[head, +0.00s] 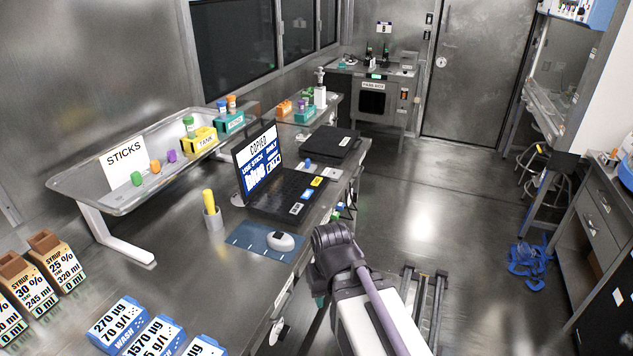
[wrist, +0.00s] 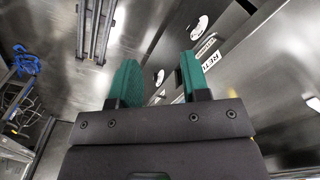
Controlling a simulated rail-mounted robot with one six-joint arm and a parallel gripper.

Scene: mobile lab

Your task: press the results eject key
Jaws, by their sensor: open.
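A black laptop (head: 285,193) stands open on the steel bench, its screen (head: 260,160) reading "COPIED" and "USE STICK blue ONLY". Its deck carries a yellow-labelled key (head: 316,181), a blue-labelled key (head: 307,194) and a white-labelled key (head: 296,208). Their lettering is too small to read, so I cannot tell which is the results eject key. A small blue object (head: 307,163) is at the laptop's far side. My gripper (wrist: 160,78) is open and empty, with teal fingers, beside the bench's front edge. My arm mostly hides it in the head view.
A mouse (head: 281,241) on a blue mat and a cup (head: 212,217) with a yellow item stand near the laptop. A raised tray (head: 70,181) holds coloured sticks. Syrup and wash boxes (head: 122,322) fill the front left. The floor aisle right of the bench is mostly clear.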

